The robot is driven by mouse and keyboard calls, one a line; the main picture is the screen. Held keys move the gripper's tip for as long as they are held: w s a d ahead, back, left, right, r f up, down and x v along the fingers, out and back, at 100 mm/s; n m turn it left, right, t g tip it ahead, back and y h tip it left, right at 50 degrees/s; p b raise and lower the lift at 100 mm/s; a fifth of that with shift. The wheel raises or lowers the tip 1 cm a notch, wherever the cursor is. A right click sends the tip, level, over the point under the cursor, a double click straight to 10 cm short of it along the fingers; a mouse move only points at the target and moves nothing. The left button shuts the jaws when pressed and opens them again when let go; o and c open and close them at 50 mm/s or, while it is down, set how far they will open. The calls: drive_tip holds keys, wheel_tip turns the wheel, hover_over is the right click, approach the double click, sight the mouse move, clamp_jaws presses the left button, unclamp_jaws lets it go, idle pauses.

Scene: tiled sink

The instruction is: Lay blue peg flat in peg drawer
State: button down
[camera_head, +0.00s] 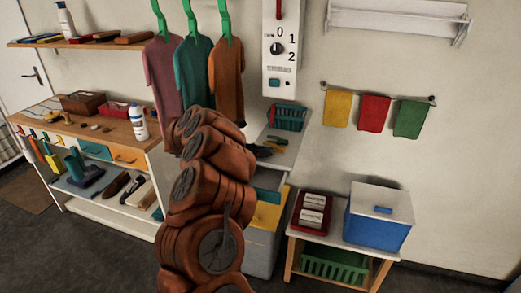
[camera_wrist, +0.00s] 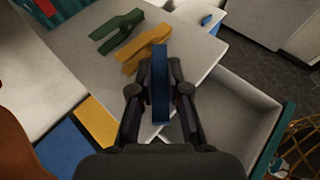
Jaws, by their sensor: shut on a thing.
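My gripper (camera_wrist: 160,78) is shut on the blue peg (camera_wrist: 160,85), seen edge-on as a long narrow shape between the fingers. It is over the edge of the white counter (camera_wrist: 85,45). On the counter a green peg (camera_wrist: 117,30) and a yellow peg (camera_wrist: 145,47) lie just beyond the gripper. An open drawer with a pale, empty-looking interior (camera_wrist: 230,105) and a teal front (camera_wrist: 274,143) is to the right of the gripper. In the head view my dark gripper (camera_head: 264,150) is beside the counter, and my arm hides much of the drawer area.
A teal basket (camera_head: 287,117) stands at the counter's back. A low table to the right holds a red tray (camera_head: 297,217) and a blue box with a white lid (camera_head: 376,232). Shirts (camera_head: 195,80) hang behind my arm. A wooden workbench (camera_head: 85,122) is at left.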

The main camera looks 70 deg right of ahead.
drive_tip(key=shift+f+b, duration=0.2)
drive_tip(key=shift+b, duration=0.2)
drive_tip(key=c, duration=1.1)
unclamp_jaws()
drive_tip(key=shift+c, duration=0.2)
drive_tip(key=shift+r, duration=0.15)
drive_tip(key=shift+r+p, duration=0.1)
drive_tip(key=shift+p, duration=0.3)
drive_tip(key=shift+w+a, duration=0.15)
drive_tip(key=shift+w, duration=0.05)
drive_tip(key=b+v, duration=0.4)
drive_tip(key=v, duration=0.7)
drive_tip(key=shift+a+r+b, duration=0.25)
drive_tip(key=shift+b, duration=0.1)
